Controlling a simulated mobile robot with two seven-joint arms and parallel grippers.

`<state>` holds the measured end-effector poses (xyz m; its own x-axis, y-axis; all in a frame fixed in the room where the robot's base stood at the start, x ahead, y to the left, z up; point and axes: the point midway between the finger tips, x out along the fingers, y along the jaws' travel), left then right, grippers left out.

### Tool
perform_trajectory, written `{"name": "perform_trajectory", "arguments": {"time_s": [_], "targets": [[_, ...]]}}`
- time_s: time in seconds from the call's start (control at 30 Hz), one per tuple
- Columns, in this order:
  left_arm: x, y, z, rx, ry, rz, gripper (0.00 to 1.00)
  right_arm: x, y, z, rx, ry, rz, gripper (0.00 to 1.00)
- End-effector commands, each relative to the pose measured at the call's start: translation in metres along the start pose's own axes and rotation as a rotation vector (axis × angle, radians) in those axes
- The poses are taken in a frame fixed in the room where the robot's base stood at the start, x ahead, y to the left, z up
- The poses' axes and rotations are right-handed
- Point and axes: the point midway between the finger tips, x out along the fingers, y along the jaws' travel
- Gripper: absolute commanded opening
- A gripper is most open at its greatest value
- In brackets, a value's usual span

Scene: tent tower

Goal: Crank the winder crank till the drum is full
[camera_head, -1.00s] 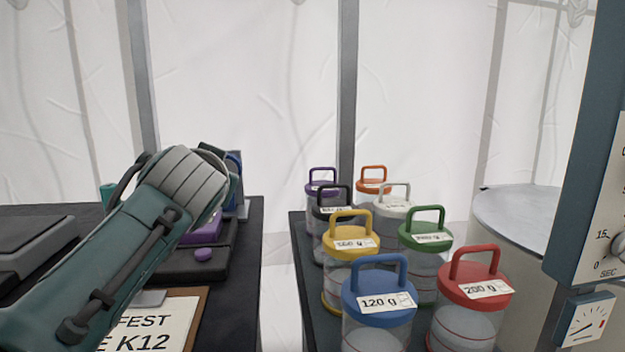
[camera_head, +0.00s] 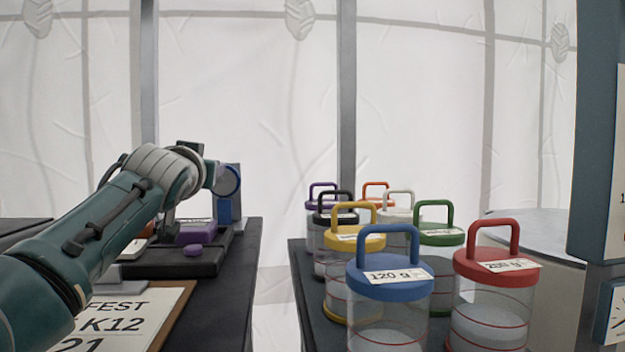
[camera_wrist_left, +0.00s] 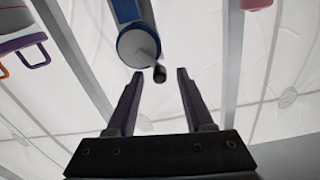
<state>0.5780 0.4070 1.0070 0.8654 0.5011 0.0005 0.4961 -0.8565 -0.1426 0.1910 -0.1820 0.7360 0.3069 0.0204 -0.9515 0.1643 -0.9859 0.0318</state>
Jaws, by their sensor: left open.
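The winder (camera_head: 226,207) is a blue upright unit on the left black table, partly hidden behind my left arm. In the left wrist view it shows a blue body and a round grey disc (camera_wrist_left: 135,46). A crank arm ends in a small dark knob (camera_wrist_left: 159,74). My left gripper (camera_wrist_left: 160,75) is open, with its two dark fingers on either side of the knob in that view. I cannot tell whether they touch it or how deep it lies between them. In the head view the fingers are hidden. How full the drum is cannot be seen. My right gripper is out of view.
A purple item (camera_head: 195,233) on a black base and a clipboard (camera_head: 118,322) lie on the left table. Several lidded jars, including a blue-lidded one (camera_head: 390,276), crowd the right table (camera_head: 310,300). A narrow gap separates the tables.

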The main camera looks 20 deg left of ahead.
Motion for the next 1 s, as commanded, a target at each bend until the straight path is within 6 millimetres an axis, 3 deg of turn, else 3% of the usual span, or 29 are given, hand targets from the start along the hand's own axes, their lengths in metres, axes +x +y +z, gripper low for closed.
{"name": "perform_trajectory", "arguments": {"time_s": [0.33,0.8,1.0], "targets": [[0.0037,0.0000,-0.0007,0.001,0.000,0.000,0.52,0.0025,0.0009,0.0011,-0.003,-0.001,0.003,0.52],[0.0035,0.0001,-0.0004,0.001,0.000,0.000,0.00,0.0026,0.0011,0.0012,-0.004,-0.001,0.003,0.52],[0.0035,0.0002,-0.0004,0.001,0.000,0.000,0.00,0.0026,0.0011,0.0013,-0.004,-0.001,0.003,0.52]]}}
